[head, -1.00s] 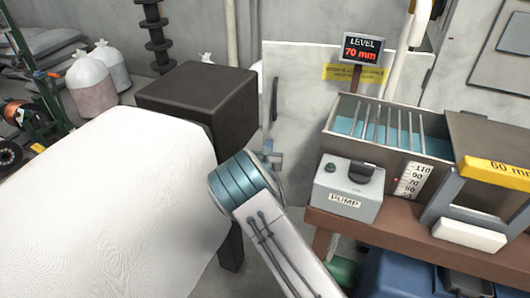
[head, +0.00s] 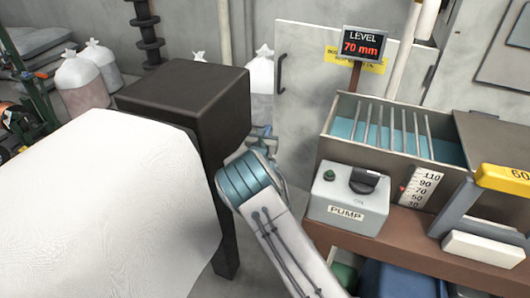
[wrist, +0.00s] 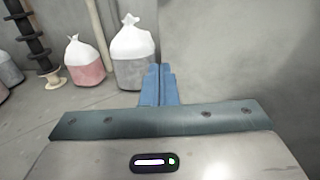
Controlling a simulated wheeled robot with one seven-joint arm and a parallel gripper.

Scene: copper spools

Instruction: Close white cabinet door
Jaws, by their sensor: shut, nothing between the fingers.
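The white cabinet door (head: 304,105) is a tall pale panel at the back in the head view, with a dark bar handle (head: 282,74) near its left edge. Its right part is partly hidden by the level display and the tank. I cannot tell whether it is flush with its frame. My gripper (head: 262,131) shows only in part beyond my arm, in front of the door's lower left side. In the wrist view its blue fingers (wrist: 158,85) are together and empty. A plain grey surface (wrist: 240,55) fills the right there; contact with it cannot be told.
A dark block-topped stand (head: 185,95) and a white-covered surface (head: 110,200) are at left. The pump box (head: 347,200), the tank (head: 335,122) and a brown bench (head: 400,240) are at right. White-topped bags (wrist: 133,60) stand by the back wall.

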